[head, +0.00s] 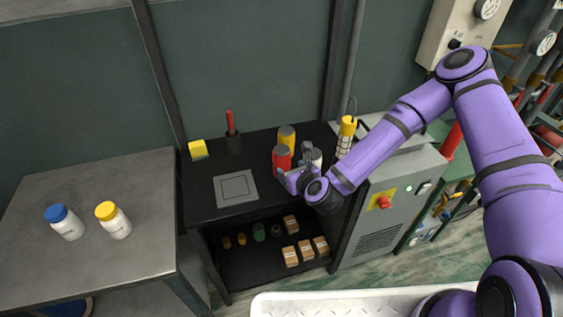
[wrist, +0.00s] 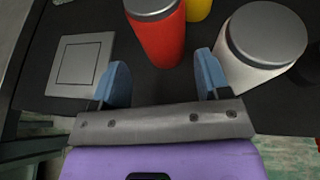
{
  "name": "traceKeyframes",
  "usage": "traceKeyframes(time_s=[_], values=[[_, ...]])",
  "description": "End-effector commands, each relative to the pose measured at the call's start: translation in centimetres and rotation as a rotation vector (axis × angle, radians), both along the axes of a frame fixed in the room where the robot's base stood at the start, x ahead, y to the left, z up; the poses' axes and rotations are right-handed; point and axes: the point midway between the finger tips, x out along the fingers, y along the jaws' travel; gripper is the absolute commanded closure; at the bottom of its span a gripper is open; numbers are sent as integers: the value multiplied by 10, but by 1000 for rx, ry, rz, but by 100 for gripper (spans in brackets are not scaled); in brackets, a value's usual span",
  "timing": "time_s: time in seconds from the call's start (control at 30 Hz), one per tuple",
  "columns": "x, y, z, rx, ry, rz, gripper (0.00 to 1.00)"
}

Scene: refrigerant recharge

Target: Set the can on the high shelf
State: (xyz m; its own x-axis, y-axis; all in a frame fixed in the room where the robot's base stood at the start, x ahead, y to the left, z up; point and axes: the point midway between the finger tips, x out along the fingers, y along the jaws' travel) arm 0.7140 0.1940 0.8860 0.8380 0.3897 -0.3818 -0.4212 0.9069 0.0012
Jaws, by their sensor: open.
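A red can (head: 281,159) with a grey lid stands upright on the black shelf unit's top (head: 262,148). A yellow can (head: 287,136) stands behind it, and a white can (head: 316,157), partly hidden by my gripper, stands to its right. My gripper (head: 296,168) is low at the front of these cans. In the wrist view my open gripper (wrist: 162,72) has two blue fingers, with nothing held between them. The red can (wrist: 158,30) is just ahead of the gap. The white can (wrist: 265,40) is beside the right finger, and the yellow can (wrist: 198,8) shows behind.
A grey square plate (head: 235,188) lies left of the cans. A yellow block (head: 198,150), a dark cup with a red handle (head: 232,140) and a yellow lamp (head: 346,135) stand near. Two bottles stand on the left table (head: 140,190).

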Motion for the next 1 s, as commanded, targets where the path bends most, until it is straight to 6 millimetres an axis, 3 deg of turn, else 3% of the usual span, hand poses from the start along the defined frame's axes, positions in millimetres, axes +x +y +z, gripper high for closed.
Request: traceKeyframes(time_s=[0.27, 0.6, 0.93, 1.0], values=[[18, 8, -8, -1, 1, 1, 31], [54, 23, -25, -3, -1, 1, 31], [58, 25, -28, -1, 0, 3, 31], [58, 25, -28, -1, 0, 3, 47]])
